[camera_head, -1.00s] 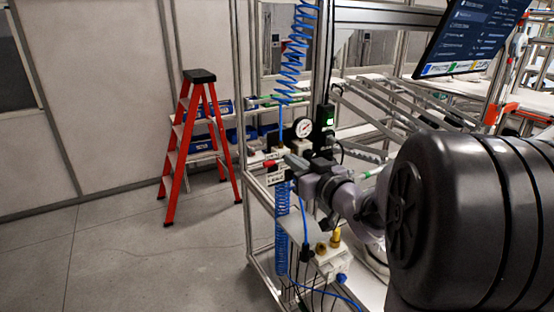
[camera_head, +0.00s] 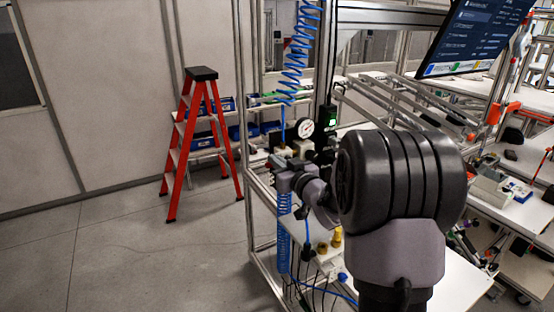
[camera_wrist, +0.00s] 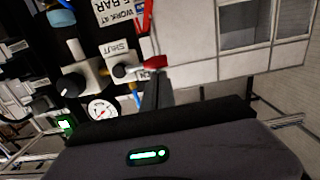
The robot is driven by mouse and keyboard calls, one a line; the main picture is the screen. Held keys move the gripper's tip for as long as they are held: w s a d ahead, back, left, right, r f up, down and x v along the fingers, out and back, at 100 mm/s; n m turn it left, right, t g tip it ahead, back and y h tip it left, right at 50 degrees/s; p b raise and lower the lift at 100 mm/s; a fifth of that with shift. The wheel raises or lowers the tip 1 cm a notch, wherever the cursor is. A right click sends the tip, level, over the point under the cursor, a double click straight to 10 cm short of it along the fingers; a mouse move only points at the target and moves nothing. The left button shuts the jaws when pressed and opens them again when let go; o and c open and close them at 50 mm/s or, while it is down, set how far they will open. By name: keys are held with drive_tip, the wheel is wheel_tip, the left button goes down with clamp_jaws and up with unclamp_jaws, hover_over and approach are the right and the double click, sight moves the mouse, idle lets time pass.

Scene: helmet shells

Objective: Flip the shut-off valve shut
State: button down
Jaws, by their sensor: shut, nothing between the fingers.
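The shut-off valve (camera_wrist: 122,69) shows in the wrist view as a light block with a round dark-centred port, beside a "SHUT" label. Its red handle (camera_wrist: 154,62) points right in that view. My gripper (camera_wrist: 157,80) is shut and empty, its grey fingertips right at the red handle; whether they touch it I cannot tell.
A pressure gauge (camera_head: 305,128) and a black regulator with a green light sit beside the valve. A coiled blue hose (camera_head: 300,50) hangs above. A red stepladder (camera_head: 196,140) stands left on open floor. A monitor (camera_head: 470,35) is at upper right.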

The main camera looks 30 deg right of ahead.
drive_tip(key=d+f+n+b, duration=0.1)
drive_tip(key=f+n+b, duration=0.3)
drive_tip(key=n+b, duration=0.5)
drive_tip(key=d+f+n+h+b, duration=0.1)
drive_tip(key=f+n+b, duration=0.3)
drive_tip(key=b, duration=1.4)
drive_tip(key=shift+d+f+n+t+b, duration=0.3)
drive_tip(key=shift+d+n, duration=0.45)
drive_tip(key=shift+n, duration=1.65)
drive_tip(key=shift+r, duration=0.1)
